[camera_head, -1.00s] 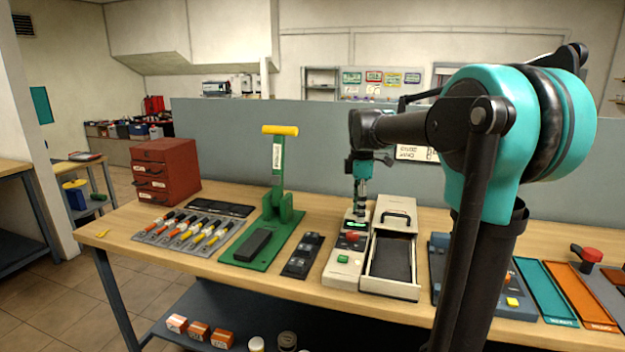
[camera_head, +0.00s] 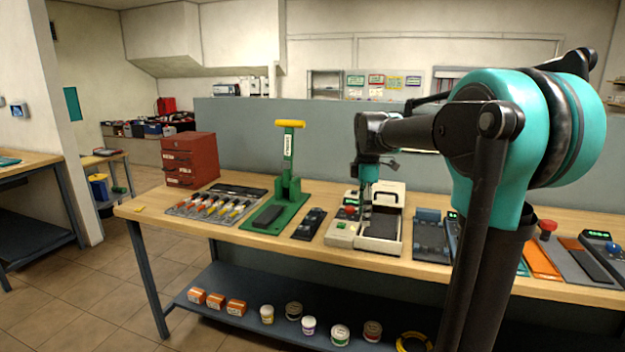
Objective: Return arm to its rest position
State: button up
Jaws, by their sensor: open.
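My gripper (camera_head: 367,203) hangs down at the end of my teal and black arm, over the workbench. The arm's upper part bends at the right of the view and covers part of the bench.
A green press (camera_head: 288,190) with a yellow handle and a red drawer cabinet (camera_head: 190,160) stand to the left. Screwdriver-like tools lie in a rack (camera_head: 215,206). A grey partition (camera_head: 240,135) runs behind the bench (camera_head: 150,211). Floor at left is clear.

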jog(key=s+d+f+m+t, duration=0.2)
jog(key=s+f+m, duration=0.6)
jog(key=s+f, duration=0.3)
jog(key=s+d+f+m+t, duration=0.2)
jog(key=s+f+m, duration=0.7)
jog(key=s+f, duration=0.2)
jog(key=shift+s+f+m, duration=0.3)
jog(key=shift+s+f, duration=0.05)
